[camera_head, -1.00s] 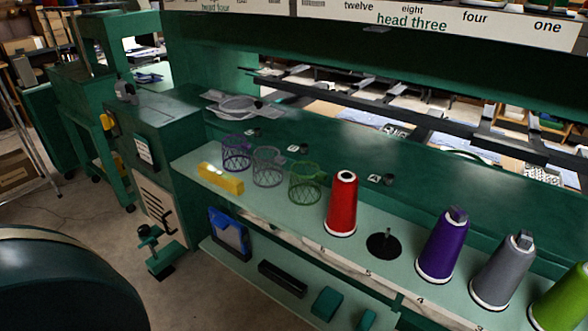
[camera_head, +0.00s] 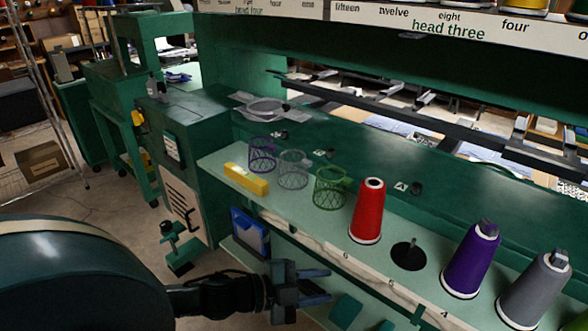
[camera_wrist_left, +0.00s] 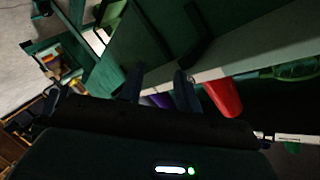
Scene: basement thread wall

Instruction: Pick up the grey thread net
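The grey thread net (camera_head: 293,169) is a small open mesh cylinder standing upright on the pale green shelf (camera_head: 325,225). It stands between the purple net (camera_head: 262,154) and the green net (camera_head: 330,187). My left gripper (camera_head: 318,287) is in front of and below the shelf edge, well apart from the net. Its two fingers are spread with nothing seen between them. In the left wrist view the fingers (camera_wrist_left: 158,88) also stand apart. My right gripper is in neither view.
A yellow block (camera_head: 246,180) lies left of the nets. A red cone (camera_head: 368,211), an empty spindle plate (camera_head: 408,254), a purple cone (camera_head: 472,260) and a grey cone (camera_head: 535,290) stand to the right. A blue bin (camera_head: 250,232) sits below the shelf.

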